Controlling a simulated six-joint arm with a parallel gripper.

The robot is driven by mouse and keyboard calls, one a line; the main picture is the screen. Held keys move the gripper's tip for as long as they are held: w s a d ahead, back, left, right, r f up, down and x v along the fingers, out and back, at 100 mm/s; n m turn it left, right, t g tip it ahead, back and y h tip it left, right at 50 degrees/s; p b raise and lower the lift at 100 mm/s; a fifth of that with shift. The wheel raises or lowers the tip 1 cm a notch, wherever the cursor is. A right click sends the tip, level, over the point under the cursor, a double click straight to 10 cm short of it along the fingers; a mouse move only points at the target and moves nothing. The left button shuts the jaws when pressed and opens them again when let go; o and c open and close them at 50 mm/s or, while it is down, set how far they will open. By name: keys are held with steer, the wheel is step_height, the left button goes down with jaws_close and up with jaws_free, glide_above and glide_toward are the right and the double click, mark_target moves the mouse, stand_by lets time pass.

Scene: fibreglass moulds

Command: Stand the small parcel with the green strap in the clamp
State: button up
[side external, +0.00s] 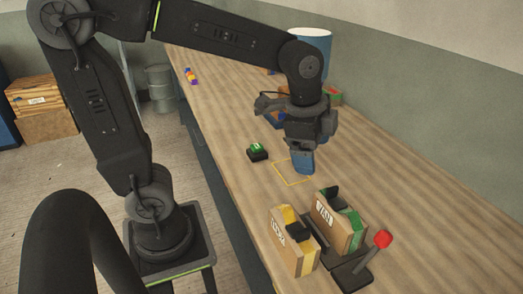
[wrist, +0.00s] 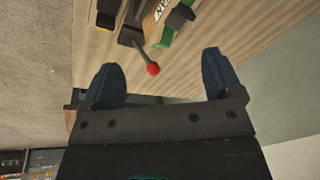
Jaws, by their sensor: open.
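The small parcel with the green strap (side external: 338,226) is a brown box standing upright. It appears to sit in the black clamp (side external: 350,272), whose lever ends in a red knob (side external: 383,239); how firmly it is held I cannot tell. In the wrist view the green strap (wrist: 166,37) and the red knob (wrist: 153,69) show near the top, beyond my fingers. My gripper (side external: 302,162) has blue fingers and is above the table behind the parcels, apart from them. The wrist view shows my gripper (wrist: 160,72) open and empty.
A parcel with a yellow strap (side external: 281,243) stands left of the clamp. A yellow outline (side external: 293,181) marks the table under my gripper. A black block with a green top (side external: 257,151) lies left of it. A blue-and-white drum (side external: 310,42) stands farther back.

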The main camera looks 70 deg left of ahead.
steer(key=s+a+n+t, duration=0.2)
steer(key=s+n+t, duration=0.1)
steer(key=s+n, duration=0.7)
steer(key=shift+s+a+r, duration=0.15)
steer(key=shift+a+r, duration=0.1)
